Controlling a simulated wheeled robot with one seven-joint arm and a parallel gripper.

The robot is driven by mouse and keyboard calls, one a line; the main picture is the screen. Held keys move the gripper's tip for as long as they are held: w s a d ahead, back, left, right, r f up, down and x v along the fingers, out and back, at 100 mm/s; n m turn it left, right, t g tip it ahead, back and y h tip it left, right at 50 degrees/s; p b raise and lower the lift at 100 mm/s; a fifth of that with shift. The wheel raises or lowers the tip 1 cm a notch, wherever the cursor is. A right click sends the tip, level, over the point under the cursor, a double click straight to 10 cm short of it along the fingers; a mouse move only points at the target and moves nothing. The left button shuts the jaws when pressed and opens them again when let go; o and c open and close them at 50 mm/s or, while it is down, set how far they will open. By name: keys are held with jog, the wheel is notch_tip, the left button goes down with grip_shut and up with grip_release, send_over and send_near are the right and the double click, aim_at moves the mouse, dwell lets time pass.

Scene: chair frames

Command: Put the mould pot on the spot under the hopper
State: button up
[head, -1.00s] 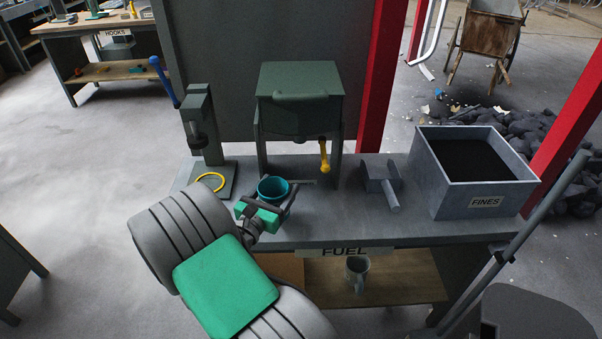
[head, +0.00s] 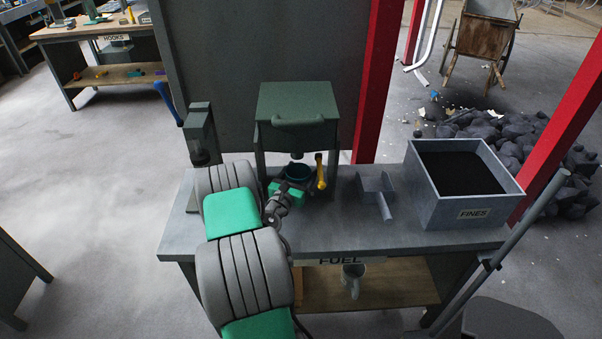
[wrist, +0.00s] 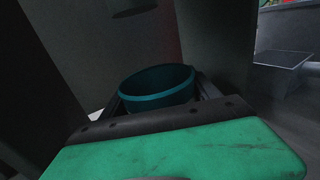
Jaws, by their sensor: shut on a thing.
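The mould pot (head: 298,172) is a small teal cup, upright under the green hopper (head: 298,110) in the head view. My gripper (head: 294,182) is shut on the pot, reaching in from the front. In the wrist view the pot (wrist: 158,88) sits between the two dark fingers, its rim open upward. The hopper's round outlet (wrist: 132,6) shows above and slightly left of the pot there. The spot under the hopper is hidden by the pot and gripper. I cannot tell whether the pot's base touches the bench.
A yellow-handled lever (head: 320,172) hangs close to the pot's right. The hopper's legs stand either side. A press (head: 201,135) is at the left, a scoop (head: 377,190) and a grey box of fines (head: 470,205) at the right. The bench front (head: 330,238) is clear.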

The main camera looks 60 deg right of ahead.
jog(key=shift+f, duration=0.55)
jog(key=shift+f, duration=0.1)
jog(key=shift+f, duration=0.15)
jog(key=o, duration=1.6)
jog(key=shift+c, duration=0.2)
jog(key=shift+r, duration=0.35)
jog(key=a+b, duration=0.1)
jog(key=a, duration=0.4)
jog(key=a+b, duration=0.2)
jog(key=a, duration=0.3)
jog(key=shift+a+f, duration=0.2)
jog(key=shift+a, duration=0.1)
jog(key=shift+s+a+b, duration=0.1)
jog(key=shift+a+b, duration=0.25)
jog(key=shift+a, duration=0.4)
